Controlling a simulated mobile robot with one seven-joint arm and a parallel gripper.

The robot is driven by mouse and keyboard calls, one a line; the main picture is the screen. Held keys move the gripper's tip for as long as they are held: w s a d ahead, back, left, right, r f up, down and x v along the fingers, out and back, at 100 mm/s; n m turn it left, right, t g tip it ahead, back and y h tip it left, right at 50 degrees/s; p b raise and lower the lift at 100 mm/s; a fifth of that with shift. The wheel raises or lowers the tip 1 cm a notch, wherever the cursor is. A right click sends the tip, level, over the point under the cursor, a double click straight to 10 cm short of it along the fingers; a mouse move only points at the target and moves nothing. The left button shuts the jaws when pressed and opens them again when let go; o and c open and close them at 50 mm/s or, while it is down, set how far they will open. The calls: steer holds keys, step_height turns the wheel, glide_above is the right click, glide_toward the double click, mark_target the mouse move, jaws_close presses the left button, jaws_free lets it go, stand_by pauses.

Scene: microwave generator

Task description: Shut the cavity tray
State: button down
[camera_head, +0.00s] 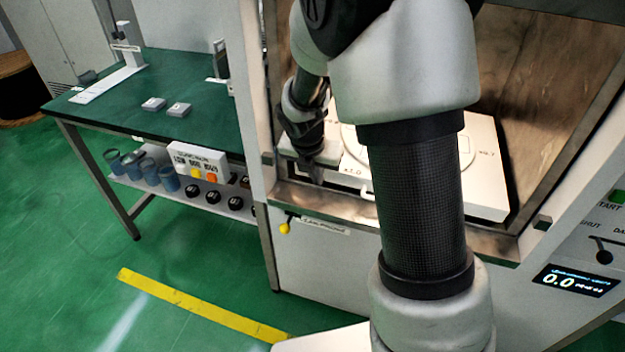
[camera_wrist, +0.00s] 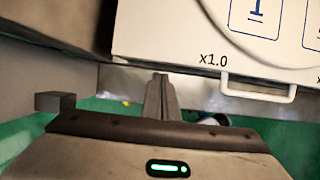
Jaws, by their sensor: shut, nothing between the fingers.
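The white cavity tray (camera_head: 487,190) lies in the open cavity, its front edge close to the metal sill. My arm hides much of its middle. In the wrist view the tray (camera_wrist: 180,30) fills the upper right, with "x1.0" printed near its front edge. Its white handle (camera_wrist: 258,94) sticks out from that edge and is empty. My gripper (camera_wrist: 162,82) is shut and empty, its fingertips just in front of the tray's edge and left of the handle. In the head view my gripper (camera_head: 312,172) is at the tray's front left; whether it touches is unclear.
The cavity's metal sill (camera_head: 335,205) and left frame post (camera_head: 257,110) are close to my gripper. A yellow-tipped lever (camera_head: 286,227) sits below the sill. A green-topped bench (camera_head: 165,85) stands at left. A display (camera_head: 575,281) reads 0.0 at right. Green floor is free at front left.

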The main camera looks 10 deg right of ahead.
steer(key=shift+w+d, duration=0.35)
steer(key=shift+w, duration=0.2)
